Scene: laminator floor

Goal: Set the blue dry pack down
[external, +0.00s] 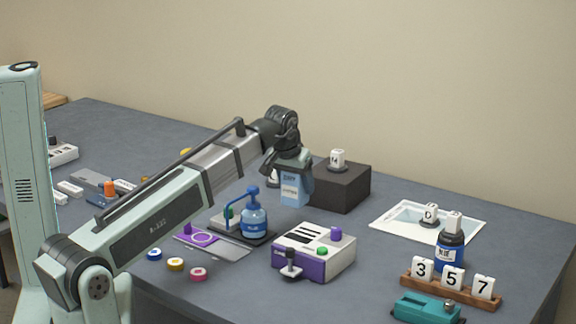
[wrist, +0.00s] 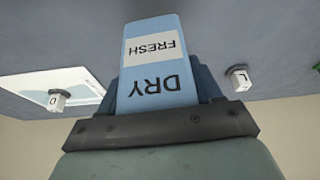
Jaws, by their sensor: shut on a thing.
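The blue dry pack (external: 293,190) is a light blue box with a white label. It hangs upright below my gripper (external: 291,172), which is shut on its top part. In the external view the pack is in the air above the table, just left of the dark box. In the wrist view the pack (wrist: 152,62) fills the middle, with "DRY" and "FRESH" upside down. The gripper (wrist: 160,100) shows there behind and beside it. The pack's far end and the table surface right under it are hard to judge.
A dark box (external: 342,190) with a numbered cube stands right of the pack. A blue bottle (external: 254,222) and a purple-and-white machine (external: 313,252) stand in front. A white-framed tray (external: 392,218), a dark blue bottle (external: 450,251) and a numbered wooden rack (external: 452,291) are at the right.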

